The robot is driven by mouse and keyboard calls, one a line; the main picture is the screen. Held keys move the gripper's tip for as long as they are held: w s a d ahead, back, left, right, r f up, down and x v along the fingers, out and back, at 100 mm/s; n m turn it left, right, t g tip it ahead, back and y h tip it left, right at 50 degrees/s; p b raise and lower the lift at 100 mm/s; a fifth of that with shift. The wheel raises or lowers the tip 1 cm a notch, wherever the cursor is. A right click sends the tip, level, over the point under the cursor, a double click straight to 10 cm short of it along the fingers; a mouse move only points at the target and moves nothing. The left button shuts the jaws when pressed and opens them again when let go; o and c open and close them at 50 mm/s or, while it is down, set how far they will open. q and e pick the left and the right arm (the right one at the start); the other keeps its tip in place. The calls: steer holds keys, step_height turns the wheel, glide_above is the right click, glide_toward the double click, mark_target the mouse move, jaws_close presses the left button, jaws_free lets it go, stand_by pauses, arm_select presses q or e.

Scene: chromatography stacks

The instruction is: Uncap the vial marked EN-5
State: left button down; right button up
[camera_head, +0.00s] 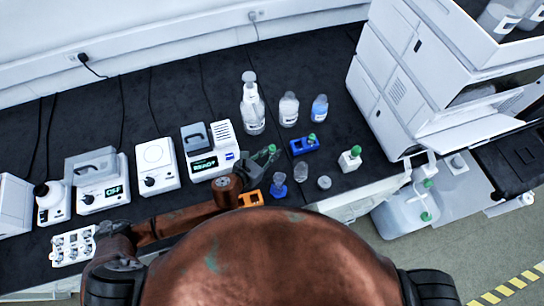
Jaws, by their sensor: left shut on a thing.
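Another green cap (312,138) shows at a blue holder (303,146) just to the right. A third green cap (356,149) tops a white block-like holder (349,161) further right. No EN-5 marking is readable. My right gripper is not in view.
An instrument reading READY (208,152) stands left of the gripper. An orange holder (250,198), a blue vessel (279,186) and small clear containers (301,172) (324,183) lie near the front edge.

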mark_target(272, 148)
arm_select(q)
steer(key=shift+r+p, duration=0.4)
steer(key=shift+r, duration=1.55)
steer(key=c, duration=2.3)
jaws_free()
jaws_close()
